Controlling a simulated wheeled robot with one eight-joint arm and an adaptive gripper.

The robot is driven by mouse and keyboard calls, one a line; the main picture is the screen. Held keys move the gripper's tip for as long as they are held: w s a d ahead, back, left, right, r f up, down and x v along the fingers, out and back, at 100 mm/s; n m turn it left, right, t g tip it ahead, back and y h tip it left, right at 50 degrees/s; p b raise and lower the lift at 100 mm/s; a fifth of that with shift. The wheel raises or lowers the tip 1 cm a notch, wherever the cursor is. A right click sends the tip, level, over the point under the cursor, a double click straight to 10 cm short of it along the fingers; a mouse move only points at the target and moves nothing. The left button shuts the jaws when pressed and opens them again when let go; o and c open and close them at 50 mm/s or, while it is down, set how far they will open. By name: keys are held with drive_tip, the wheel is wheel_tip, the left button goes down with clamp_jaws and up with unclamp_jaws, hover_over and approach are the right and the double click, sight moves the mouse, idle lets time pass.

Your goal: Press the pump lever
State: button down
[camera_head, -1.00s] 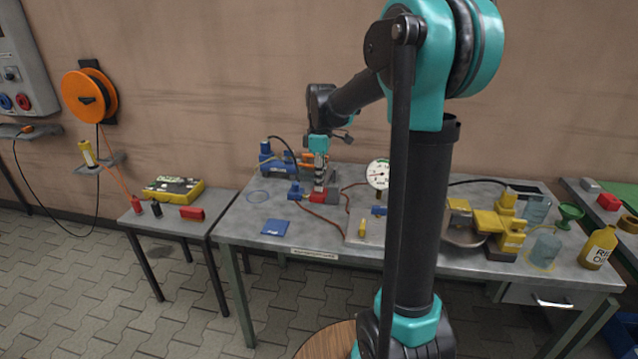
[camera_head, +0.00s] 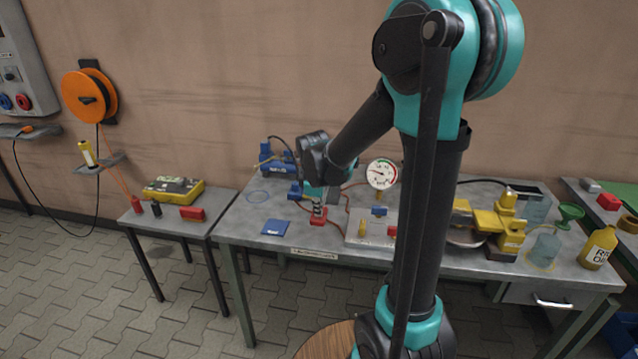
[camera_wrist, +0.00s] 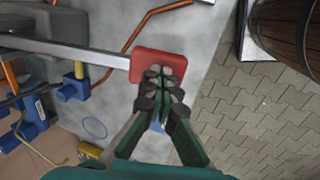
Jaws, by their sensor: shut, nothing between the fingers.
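The pump lever shows in the wrist view as a grey bar (camera_wrist: 85,52) with a red end pad (camera_wrist: 155,64). In the head view the red pad (camera_head: 317,220) lies low over the bench, under my fingertips. My gripper (camera_head: 319,212) is shut and empty, pointing down. In the wrist view its fingertips (camera_wrist: 161,83) overlap the near edge of the red pad and look to be on it; exact contact is hard to tell. The fingers are not around the pad. My wrist and forearm hide most of the bar in the head view.
The blue unit (camera_head: 272,159) stands at the bench's back left. A round gauge (camera_head: 382,173) stands right of my gripper. A blue pad (camera_head: 275,227) lies to its left. A yellow machine (camera_head: 497,228) and an oil bottle (camera_head: 599,247) are farther right.

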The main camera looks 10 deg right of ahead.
wheel_tip(320, 180, down, 2)
drive_tip(key=shift+w+t, duration=0.1)
drive_tip(key=shift+t, duration=0.4)
drive_tip(key=shift+f, duration=0.15)
drive_tip(key=shift+d, duration=0.1)
